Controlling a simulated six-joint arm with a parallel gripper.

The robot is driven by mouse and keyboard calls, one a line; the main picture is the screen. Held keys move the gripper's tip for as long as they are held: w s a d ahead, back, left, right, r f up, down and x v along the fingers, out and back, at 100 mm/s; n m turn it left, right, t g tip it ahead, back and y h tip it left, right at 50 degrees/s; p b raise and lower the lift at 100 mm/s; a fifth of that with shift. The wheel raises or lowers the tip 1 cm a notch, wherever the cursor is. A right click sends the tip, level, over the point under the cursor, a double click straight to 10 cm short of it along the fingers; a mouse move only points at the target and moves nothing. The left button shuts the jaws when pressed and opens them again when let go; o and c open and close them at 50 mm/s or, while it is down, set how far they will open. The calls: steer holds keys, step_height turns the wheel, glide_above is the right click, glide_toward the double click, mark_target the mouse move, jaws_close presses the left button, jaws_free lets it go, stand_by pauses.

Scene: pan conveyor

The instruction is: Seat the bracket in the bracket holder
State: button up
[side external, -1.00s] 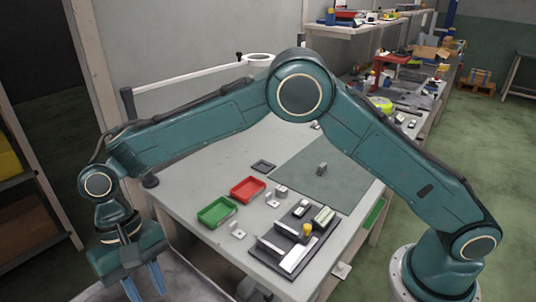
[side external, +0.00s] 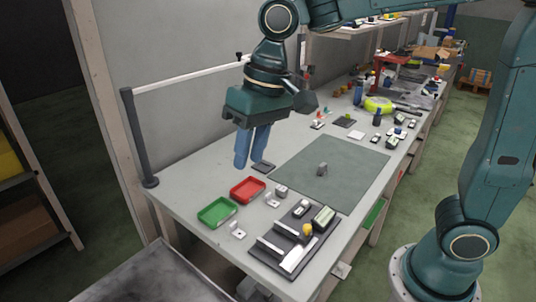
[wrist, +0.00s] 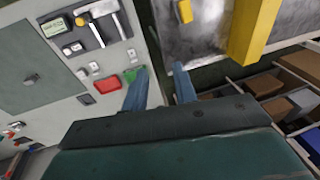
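My gripper (side external: 252,146) hangs above the back left of the bench, fingers down. In the wrist view, a clear gap shows between its two blue fingers (wrist: 159,90), with nothing held. Small metal pieces (side external: 281,191) (side external: 237,230) lie near the red and green trays. I cannot tell for sure which piece is the bracket or which is the holder. A dark flat square (side external: 263,167) lies just behind the red tray, near the fingers in the picture.
The red tray (side external: 247,181), green tray (side external: 217,203) and dark tool board (side external: 268,246) occupy the bench's near left part. The mat (side external: 335,190) is mostly clear. A rail post (side external: 140,140) stands at the left edge. A yellow bar (wrist: 252,30) shows in the wrist view.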

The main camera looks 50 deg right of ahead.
steer(key=s+d+t+h, duration=0.2)
steer(key=s+d+t, duration=0.2)
steer(key=s+d, duration=1)
steer(key=shift+s+d+f, duration=0.15)
steer(key=shift+s+f, duration=0.15)
steer(key=shift+s, duration=0.2)
steer(key=shift+o, duration=0.4)
steer(key=shift+s+d+f, duration=0.2)
steer(key=shift+s, duration=0.15)
steer(key=o, duration=0.3)
steer(key=shift+o, duration=0.2)
steer(key=shift+w, duration=0.1)
